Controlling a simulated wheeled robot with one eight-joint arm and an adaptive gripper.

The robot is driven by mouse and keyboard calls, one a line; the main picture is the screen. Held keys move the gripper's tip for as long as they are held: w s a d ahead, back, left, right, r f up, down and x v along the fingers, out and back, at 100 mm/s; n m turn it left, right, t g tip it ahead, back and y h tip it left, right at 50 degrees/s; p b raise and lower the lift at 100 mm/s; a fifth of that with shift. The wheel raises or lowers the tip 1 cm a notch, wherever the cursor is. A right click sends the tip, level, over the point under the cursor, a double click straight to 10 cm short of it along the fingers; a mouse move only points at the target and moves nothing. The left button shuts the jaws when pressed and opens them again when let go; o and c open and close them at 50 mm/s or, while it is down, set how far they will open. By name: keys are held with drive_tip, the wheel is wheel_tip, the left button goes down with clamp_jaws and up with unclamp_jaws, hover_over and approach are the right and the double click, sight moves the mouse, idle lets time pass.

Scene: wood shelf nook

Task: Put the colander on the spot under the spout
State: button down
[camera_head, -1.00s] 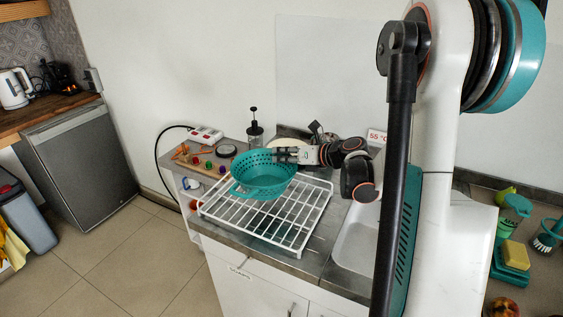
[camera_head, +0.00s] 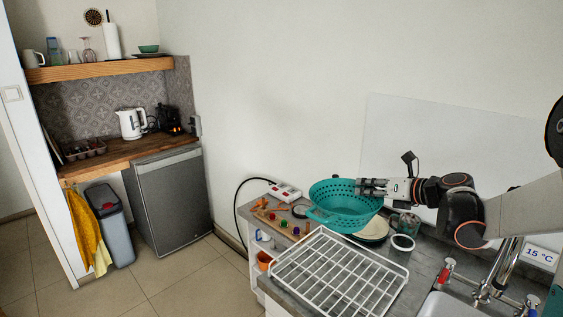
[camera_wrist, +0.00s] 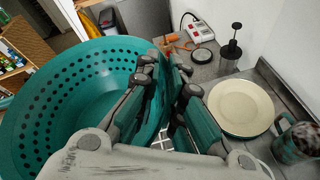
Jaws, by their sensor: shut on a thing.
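The teal colander (camera_head: 330,212) is held up above the back of the counter, just beyond the wire rack, bowl opening upward. It fills the left of the wrist view (camera_wrist: 60,100). My gripper (camera_head: 364,187) is shut on its right rim; in the wrist view the fingers (camera_wrist: 172,85) clasp the wall. The metal tap (camera_head: 503,262) stands by the sink (camera_head: 447,306) at the lower right, well apart from the colander. The sink is cut off by the frame, and the spot under the spout cannot be made out.
A white wire rack (camera_head: 335,275) lies on the counter in front of the colander. A cream plate (camera_wrist: 240,107), a teal mug (camera_wrist: 297,143) and a plunger pot (camera_wrist: 232,52) stand nearby. A power strip (camera_head: 285,192) lies at the back. Open floor lies to the left.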

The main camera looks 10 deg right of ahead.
sight(330, 206)
drive_tip(key=shift+m+h, duration=0.3)
drive_tip(key=shift+h, duration=0.1)
drive_tip(key=a+f, duration=0.1)
drive_tip(key=a, duration=0.2)
drive_tip(key=a+f, duration=0.4)
drive_tip(key=a, duration=0.1)
drive_tip(key=shift+w+a+f, duration=0.1)
drive_tip(key=shift+a+f, duration=0.15)
drive_tip(key=shift+a, duration=0.1)
drive_tip(key=s+a+f, duration=0.1)
drive_tip(key=a+f, duration=0.1)
drive_tip(key=a, duration=0.3)
drive_tip(key=s+a+f+m+h, duration=0.1)
drive_tip(key=s+a+f, duration=0.1)
drive_tip(key=a, duration=0.3)
drive_tip(key=shift+s+f+t, duration=0.15)
drive_tip(key=shift+s+t, duration=0.1)
drive_tip(key=shift+t, duration=0.05)
